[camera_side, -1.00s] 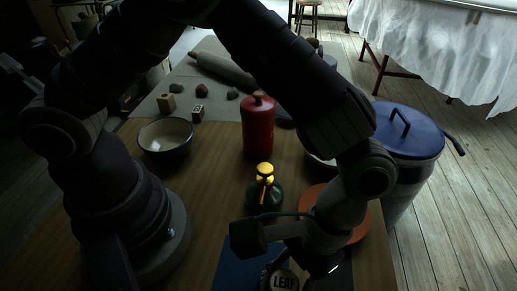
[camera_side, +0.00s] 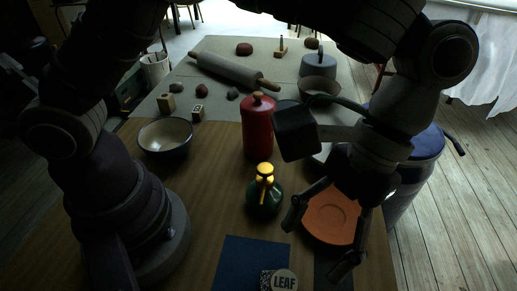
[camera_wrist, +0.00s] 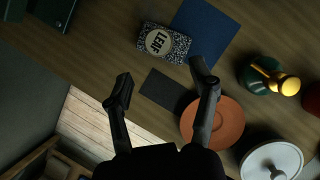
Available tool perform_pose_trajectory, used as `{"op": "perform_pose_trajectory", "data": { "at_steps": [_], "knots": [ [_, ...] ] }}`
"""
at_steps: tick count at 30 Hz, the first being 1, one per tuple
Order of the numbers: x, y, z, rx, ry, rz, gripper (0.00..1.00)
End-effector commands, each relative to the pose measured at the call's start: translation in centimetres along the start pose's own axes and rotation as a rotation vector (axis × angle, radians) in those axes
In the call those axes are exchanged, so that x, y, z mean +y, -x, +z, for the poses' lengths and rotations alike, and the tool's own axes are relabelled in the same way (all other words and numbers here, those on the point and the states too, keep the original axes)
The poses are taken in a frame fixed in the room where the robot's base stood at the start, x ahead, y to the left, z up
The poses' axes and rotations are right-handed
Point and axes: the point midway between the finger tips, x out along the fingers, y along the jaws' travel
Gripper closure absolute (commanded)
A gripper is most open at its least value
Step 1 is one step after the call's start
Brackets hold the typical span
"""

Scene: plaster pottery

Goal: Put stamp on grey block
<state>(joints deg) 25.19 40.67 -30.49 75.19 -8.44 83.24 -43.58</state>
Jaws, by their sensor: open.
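A pale round piece marked LEAF (camera_side: 285,281), which looks like the stamp, lies at the near edge of the side view. It rests on a speckled grey block (camera_side: 266,277). In the wrist view the LEAF piece (camera_wrist: 158,43) sits flat over the left part of the speckled block (camera_wrist: 180,48). My gripper (camera_side: 317,248) is open and empty, raised behind and to the right of them. In the wrist view the gripper (camera_wrist: 161,76) has its fingers spread apart, clear of the block. Nothing is between the fingers.
A blue mat (camera_side: 250,256) lies beside the block. A dark flat mat (camera_wrist: 163,90) and an orange plate (camera_side: 331,215) lie below the gripper. A green bottle with a yellow top (camera_side: 264,195), a red canister (camera_side: 257,128) and a bowl (camera_side: 165,137) stand farther back.

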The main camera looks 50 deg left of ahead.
Motion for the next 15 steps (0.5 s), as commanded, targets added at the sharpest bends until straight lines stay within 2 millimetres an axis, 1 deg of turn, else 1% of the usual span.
{"op": "perform_pose_trajectory", "data": {
  "at_steps": [1, 3, 6, 8, 11, 14, 15],
  "knots": [
    [0.1, 0.9, -0.1, 0.003, -0.001, 0.003, 0.41],
    [0.1, 1.8, -0.1, 0.002, 0.000, 0.002, 0.41],
    [0.0, 2.6, 0.0, 0.003, -0.002, 0.001, 0.41],
    [-0.5, 3.1, -0.2, 0.027, -0.004, 0.002, 0.41],
    [-2.8, 4.8, -0.8, 0.141, -0.019, 0.008, 0.41],
    [-7.0, 6.9, -1.2, 0.315, -0.030, 0.009, 0.41],
    [-8.9, 7.5, -1.3, 0.386, -0.030, 0.007, 0.41]
  ]
}}
